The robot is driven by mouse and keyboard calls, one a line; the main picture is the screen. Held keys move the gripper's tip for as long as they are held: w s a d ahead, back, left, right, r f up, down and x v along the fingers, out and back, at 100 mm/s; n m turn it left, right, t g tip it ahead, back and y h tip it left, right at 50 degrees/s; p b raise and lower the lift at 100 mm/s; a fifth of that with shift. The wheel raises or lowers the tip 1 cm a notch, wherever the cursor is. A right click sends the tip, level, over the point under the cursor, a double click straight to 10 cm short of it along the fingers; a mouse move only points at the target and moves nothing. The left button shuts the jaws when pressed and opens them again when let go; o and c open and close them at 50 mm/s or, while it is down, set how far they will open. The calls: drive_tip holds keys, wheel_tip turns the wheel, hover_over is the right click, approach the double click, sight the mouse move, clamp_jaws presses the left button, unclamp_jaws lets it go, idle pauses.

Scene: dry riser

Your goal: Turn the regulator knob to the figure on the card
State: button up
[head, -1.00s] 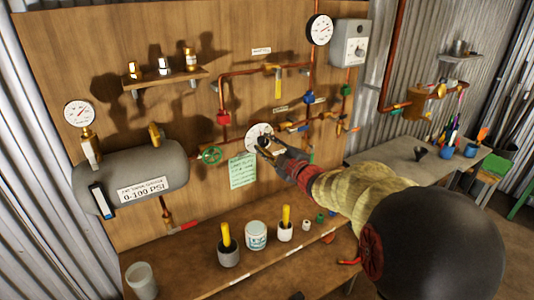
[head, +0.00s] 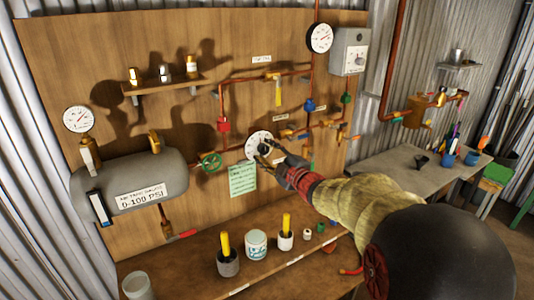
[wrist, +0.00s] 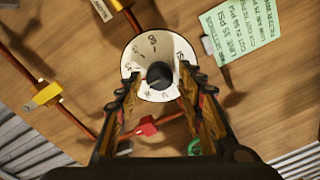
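The regulator knob (wrist: 159,75) is black and sits at the centre of a round white dial (wrist: 137,61) with printed figures. In the head view the dial (head: 253,138) is on the wooden board. My gripper (wrist: 160,88) is open, with one finger on each side of the knob and visible gaps between them. Whether the fingertips reach the knob's depth I cannot tell. In the head view my gripper (head: 271,157) is just in front of the dial. The pale green card (wrist: 242,35) is beside the dial; "35 PSI" seems readable on it. It also shows in the head view (head: 242,181).
Copper pipes with a green handwheel (head: 211,162), a red valve (head: 223,125) and a yellow lever (head: 278,90) surround the dial. A grey tank (head: 130,185) is at left. The bench (head: 200,279) below holds cups and a tin (head: 256,245).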

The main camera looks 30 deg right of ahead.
drive_tip(key=shift+o, duration=0.5)
drive_tip(key=shift+s, duration=0.1)
drive_tip(key=shift+s+d, duration=0.1)
drive_tip(key=shift+s, duration=0.25)
drive_tip(key=s, duration=1.1)
drive_tip(key=shift+d+r, duration=0.15)
drive_tip(key=shift+d, duration=0.05)
